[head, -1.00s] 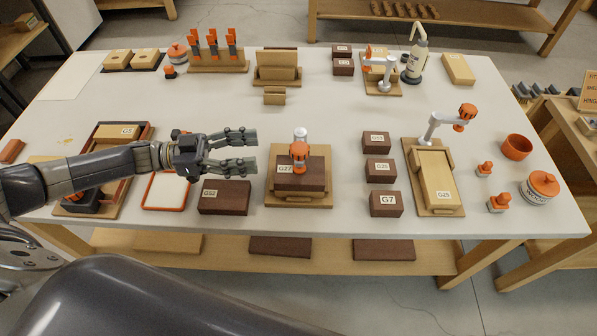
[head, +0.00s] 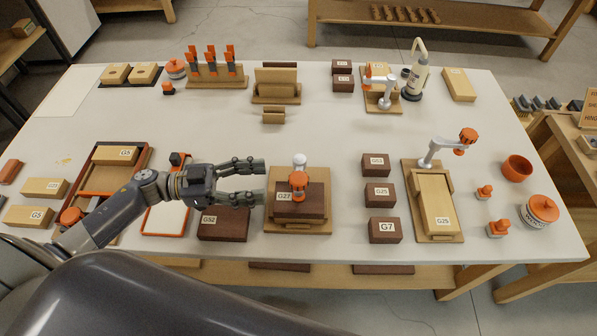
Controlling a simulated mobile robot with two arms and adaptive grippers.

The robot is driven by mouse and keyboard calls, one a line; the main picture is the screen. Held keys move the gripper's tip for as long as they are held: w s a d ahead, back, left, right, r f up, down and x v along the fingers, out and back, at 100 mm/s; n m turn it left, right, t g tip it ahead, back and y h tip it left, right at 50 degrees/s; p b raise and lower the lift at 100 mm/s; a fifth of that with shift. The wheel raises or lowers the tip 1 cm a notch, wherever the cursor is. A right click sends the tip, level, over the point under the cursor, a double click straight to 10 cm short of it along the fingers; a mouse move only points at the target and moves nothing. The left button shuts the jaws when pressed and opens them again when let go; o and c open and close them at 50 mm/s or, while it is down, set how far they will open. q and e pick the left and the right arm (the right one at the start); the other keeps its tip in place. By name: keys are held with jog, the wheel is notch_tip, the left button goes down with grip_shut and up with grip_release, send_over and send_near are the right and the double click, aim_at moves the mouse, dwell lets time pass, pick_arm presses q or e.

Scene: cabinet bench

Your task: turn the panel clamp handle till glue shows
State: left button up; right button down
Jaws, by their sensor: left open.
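A clamp with an orange handle (head: 298,182) and a silver top stands on a wooden base (head: 318,222) at the middle front of the table. The handle sits over a dark block (head: 312,203) labelled G27. No glue can be made out at the block. My left gripper (head: 264,181) is open and empty, its fingers pointing right. Its fingertips are just left of the orange handle, with a small gap. A similar clamp (head: 433,152) with its arm swung aside stands at the right beside a light block (head: 437,200). My right gripper is not in view.
A dark block (head: 223,225) lies below my left gripper. Dark blocks, including G7 (head: 384,230), line up between the two clamps. Another clamp (head: 385,92) stands at the back. An orange bowl (head: 516,168) and jar (head: 539,211) are at the right.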

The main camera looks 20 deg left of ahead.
aim_at(299, 178)
pick_arm(q)
jog(key=p+x, duration=0.1)
jog(key=x, duration=0.3)
jog(key=p+x, duration=0.1)
jog(key=x, duration=0.4)
jog(key=shift+r, duration=0.2)
jog(key=shift+w+d+f, duration=0.1)
jog(key=shift+d, duration=0.4)
jog(key=c, duration=1.1)
